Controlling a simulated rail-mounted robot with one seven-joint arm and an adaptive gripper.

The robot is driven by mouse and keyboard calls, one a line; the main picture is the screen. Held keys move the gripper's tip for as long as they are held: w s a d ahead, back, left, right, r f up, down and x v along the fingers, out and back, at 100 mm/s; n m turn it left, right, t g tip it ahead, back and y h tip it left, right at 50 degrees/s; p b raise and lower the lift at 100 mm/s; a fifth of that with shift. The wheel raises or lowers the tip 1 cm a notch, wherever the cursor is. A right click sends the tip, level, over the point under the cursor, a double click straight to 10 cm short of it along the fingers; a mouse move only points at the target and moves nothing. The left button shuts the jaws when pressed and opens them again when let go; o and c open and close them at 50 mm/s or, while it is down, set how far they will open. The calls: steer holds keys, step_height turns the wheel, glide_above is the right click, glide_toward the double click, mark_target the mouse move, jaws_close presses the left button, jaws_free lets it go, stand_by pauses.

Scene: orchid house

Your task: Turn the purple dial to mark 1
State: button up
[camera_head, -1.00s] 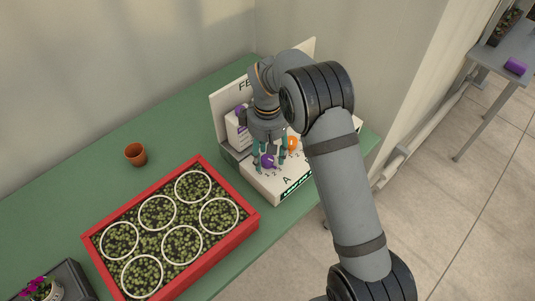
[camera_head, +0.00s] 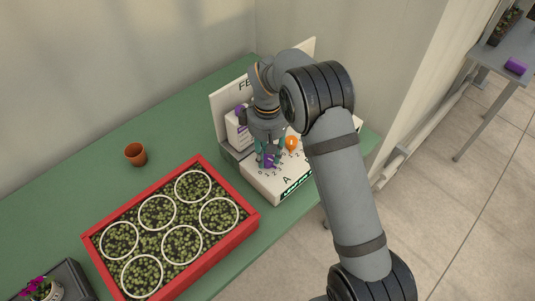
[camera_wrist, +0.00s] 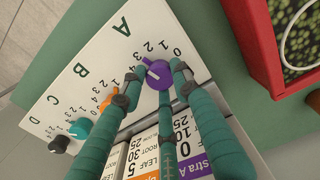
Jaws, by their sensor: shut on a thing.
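The purple dial (camera_wrist: 160,76) sits on the white panel (camera_wrist: 85,52) beside the letter A, with marks 0 to 4 around it. In the head view the purple dial (camera_head: 269,161) shows partly between the fingers of my gripper (camera_head: 268,160).
An orange dial (camera_wrist: 110,104), a teal dial (camera_wrist: 80,128) and a dark dial (camera_wrist: 60,145) line the same panel. Labelled white boxes (camera_wrist: 143,150) stand behind the dials.

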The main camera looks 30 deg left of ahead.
mark_target(267, 158)
steer(key=shift+m, duration=0.3)
steer(key=m+b, duration=0.3)
steer(key=m, duration=0.2)
steer(key=shift+f+m, duration=0.1)
steer(key=shift+m, duration=0.3)
steer(key=m+b, duration=0.3)
steer(key=m, duration=0.3)
steer(key=o, duration=1.1)
steer(key=shift+o, duration=0.4)
step_height(267, 158, up, 12)
